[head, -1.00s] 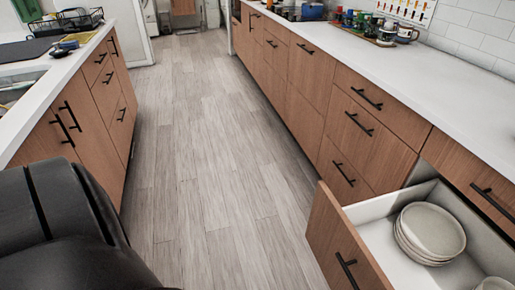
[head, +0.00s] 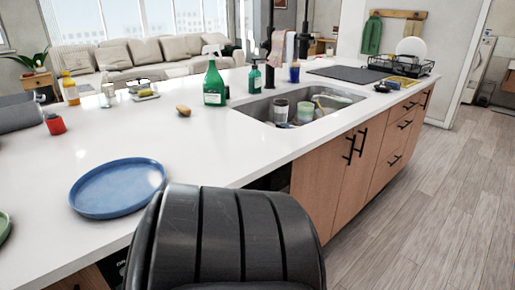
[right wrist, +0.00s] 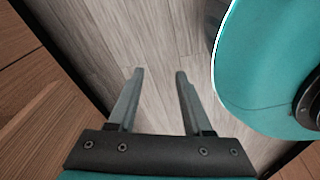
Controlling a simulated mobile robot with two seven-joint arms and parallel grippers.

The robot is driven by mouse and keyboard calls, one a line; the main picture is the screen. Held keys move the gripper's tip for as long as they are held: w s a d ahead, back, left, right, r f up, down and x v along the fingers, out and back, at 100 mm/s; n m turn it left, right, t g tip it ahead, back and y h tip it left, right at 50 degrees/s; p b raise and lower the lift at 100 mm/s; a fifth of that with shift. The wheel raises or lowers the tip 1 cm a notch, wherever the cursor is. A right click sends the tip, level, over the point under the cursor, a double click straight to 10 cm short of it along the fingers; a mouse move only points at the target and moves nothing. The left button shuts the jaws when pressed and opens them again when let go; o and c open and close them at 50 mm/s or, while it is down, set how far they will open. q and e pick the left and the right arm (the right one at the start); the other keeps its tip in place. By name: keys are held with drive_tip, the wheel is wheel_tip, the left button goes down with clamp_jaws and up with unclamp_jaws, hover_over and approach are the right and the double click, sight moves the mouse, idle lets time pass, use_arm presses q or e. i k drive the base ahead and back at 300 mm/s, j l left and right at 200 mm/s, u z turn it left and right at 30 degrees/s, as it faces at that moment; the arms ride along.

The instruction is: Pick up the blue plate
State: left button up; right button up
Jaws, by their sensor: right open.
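The blue plate (head: 118,187) lies flat on the white island counter (head: 190,150), at the left of the head view. It is round with a raised rim, and nothing rests on it. My right gripper (right wrist: 160,72) shows in the right wrist view, open and empty above the wooden floor. The plate is not in that view. My left gripper is not in view.
A sink (head: 305,103) with cups lies right of the plate. A green dish edge (head: 3,226) shows at far left. Floor (head: 440,200) at right is clear.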

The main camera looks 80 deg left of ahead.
sight(121, 187)
drive_tip(key=u, duration=3.45)
